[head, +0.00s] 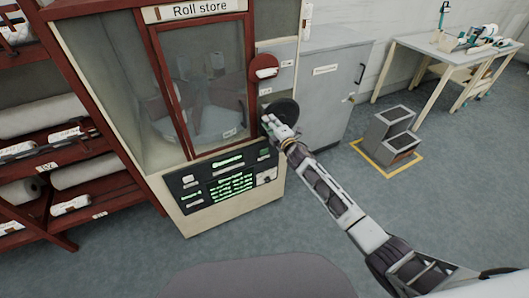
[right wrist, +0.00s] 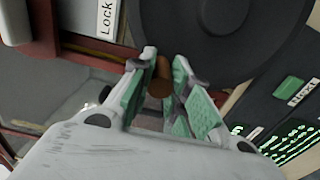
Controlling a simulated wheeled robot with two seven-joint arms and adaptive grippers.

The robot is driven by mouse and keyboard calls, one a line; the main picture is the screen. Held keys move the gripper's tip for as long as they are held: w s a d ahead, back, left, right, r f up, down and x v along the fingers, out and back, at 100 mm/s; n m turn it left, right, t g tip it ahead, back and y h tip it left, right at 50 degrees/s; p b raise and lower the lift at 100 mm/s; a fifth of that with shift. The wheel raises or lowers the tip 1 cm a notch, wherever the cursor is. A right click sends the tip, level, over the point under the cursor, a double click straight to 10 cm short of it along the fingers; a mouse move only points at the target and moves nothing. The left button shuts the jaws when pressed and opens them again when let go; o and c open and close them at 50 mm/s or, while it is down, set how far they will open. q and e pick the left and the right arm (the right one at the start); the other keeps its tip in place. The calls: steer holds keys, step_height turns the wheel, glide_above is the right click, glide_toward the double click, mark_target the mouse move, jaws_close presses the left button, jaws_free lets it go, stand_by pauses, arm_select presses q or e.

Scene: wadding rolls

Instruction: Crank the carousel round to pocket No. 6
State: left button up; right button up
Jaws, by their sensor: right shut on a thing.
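The roll store (head: 200,13) is a cream and red cabinet, and its carousel (head: 200,122) shows dimly behind the glass. A small label (head: 230,132) low in the window is too small to read. The crank (head: 287,108) is a dark round disc on the cabinet's right side; it fills the top of the right wrist view (right wrist: 260,35). Its brown handle (right wrist: 160,78) sits between the green-padded fingers of my right gripper (right wrist: 162,90), which is shut on it. In the head view my right gripper (head: 272,124) covers the handle. My left gripper is out of view.
A dark panel (head: 188,206) with green lit text is below the window. A red part (head: 264,66) sits above the crank. Roll shelves (head: 62,155) stand left, a grey cabinet (head: 325,80) right, and a step stool (head: 388,130) on open floor.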

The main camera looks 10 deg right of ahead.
steer(key=shift+w+d+r+p, duration=0.25)
steer(key=shift+d+r+p, duration=0.4)
steer(key=shift+r, duration=0.25)
steer(key=shift+w+d+r+p, duration=0.3)
steer(key=shift+d+r+p, duration=0.45)
steer(key=shift+p, duration=0.1)
steer(key=shift+d, duration=0.15)
steer(key=shift+r, duration=0.1)
steer(key=shift+w+d+r+p, duration=0.3)
steer(key=shift+d+r+p, duration=0.15)
steer(key=shift+d, duration=0.3)
steer(key=shift+w+d+r, duration=0.25)
steer(key=shift+w+d, duration=0.1)
steer(key=shift+d, duration=0.4)
steer(key=shift+d, duration=0.1)
